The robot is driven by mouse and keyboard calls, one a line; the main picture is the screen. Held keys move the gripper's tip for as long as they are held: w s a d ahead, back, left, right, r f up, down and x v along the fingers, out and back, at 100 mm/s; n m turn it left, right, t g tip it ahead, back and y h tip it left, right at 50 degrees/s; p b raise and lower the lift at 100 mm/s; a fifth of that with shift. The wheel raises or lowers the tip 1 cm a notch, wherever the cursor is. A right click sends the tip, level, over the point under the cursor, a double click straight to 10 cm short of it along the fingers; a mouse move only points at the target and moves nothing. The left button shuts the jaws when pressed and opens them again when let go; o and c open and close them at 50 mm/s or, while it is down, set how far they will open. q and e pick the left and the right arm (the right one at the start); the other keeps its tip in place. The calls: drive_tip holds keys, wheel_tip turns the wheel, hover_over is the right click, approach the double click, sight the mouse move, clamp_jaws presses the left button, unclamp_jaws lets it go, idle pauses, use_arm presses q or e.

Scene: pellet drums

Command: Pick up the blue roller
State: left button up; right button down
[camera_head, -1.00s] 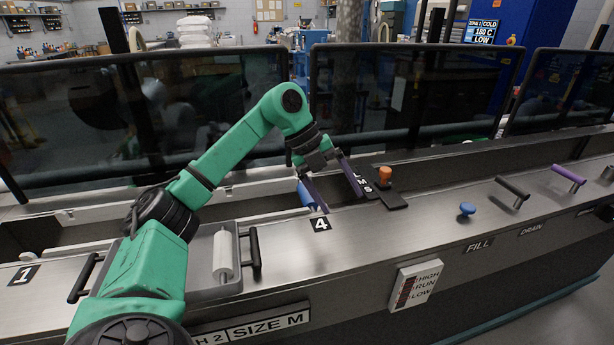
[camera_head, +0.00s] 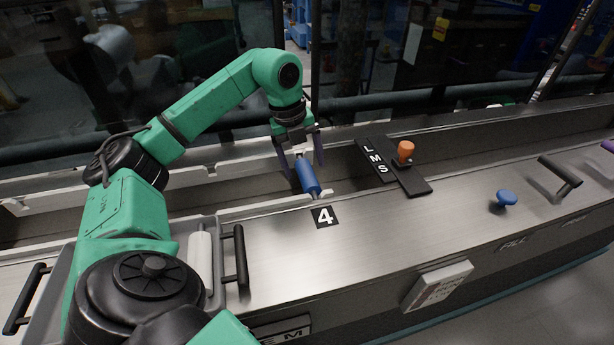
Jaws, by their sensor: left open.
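The blue roller (camera_head: 307,177) lies in the trough behind the steel counter, near the label 4. My left gripper (camera_head: 303,168) is over it, pointing down, with its two dark purple fingers apart. The roller shows between and just below the fingers. I cannot tell whether the fingers touch it. Part of the roller is hidden by the gripper.
A white roller (camera_head: 200,262) lies in a tray at the left, beside a black handle (camera_head: 240,258). An orange knob (camera_head: 405,150) on a black L-M-S plate and a blue knob (camera_head: 506,198) stand to the right. Glass panels rise behind the trough. The counter's middle is clear.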

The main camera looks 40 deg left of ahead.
sight(306, 173)
use_arm(q)
drive_tip(key=f, duration=0.1)
drive_tip(key=d+f, duration=0.1)
drive_tip(key=f, duration=0.1)
drive_tip(key=shift+w+a+f, duration=0.1)
drive_tip(key=shift+a, duration=0.05)
drive_tip(key=c, duration=1.2)
clamp_jaws()
